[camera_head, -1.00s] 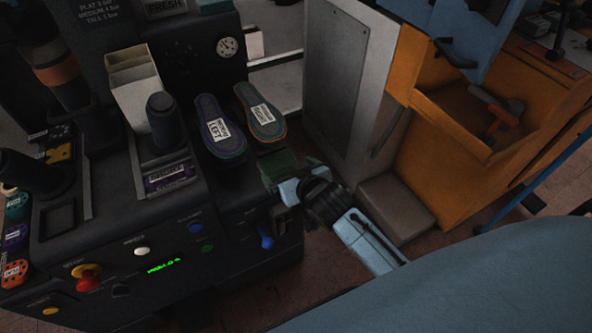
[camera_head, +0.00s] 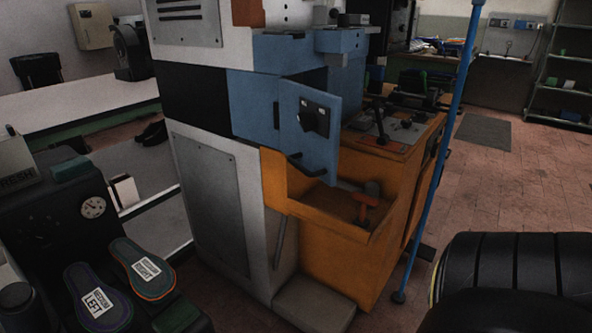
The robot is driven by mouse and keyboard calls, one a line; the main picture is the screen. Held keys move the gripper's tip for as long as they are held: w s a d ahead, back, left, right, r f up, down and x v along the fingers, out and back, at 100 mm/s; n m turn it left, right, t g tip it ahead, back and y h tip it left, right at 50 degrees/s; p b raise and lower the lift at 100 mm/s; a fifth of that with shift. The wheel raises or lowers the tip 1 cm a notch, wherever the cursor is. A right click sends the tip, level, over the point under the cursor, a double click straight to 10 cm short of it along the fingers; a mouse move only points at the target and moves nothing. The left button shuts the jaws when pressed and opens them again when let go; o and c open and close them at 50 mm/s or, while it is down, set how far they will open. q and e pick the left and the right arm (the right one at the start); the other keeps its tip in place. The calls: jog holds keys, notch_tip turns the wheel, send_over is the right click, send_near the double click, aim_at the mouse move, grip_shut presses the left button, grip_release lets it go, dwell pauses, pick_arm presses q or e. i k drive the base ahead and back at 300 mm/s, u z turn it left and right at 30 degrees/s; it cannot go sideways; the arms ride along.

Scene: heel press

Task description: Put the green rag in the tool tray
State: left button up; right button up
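The tool tray looks to be the open orange bin (camera_head: 318,216) on the front of the orange cabinet, in the middle of the view. A hammer-like tool with an orange part (camera_head: 363,207) lies in it, and the bin has free room to the left of the tool. Neither of my grippers is in view, so I cannot see whether either touches the rag.
Two shoe soles with labels (camera_head: 98,300) (camera_head: 147,268) lie on the dark press at lower left. A blue cabinet door (camera_head: 308,130) hangs open above the bin. A blue upright pole (camera_head: 437,160) stands right of the orange cabinet. A grey step (camera_head: 315,305) sits below it.

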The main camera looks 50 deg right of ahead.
aim_at(316, 200)
jog(key=k, duration=1)
jog(key=z, duration=1.25)
jog(key=i, duration=1.15)
jog(key=u, duration=1.3)
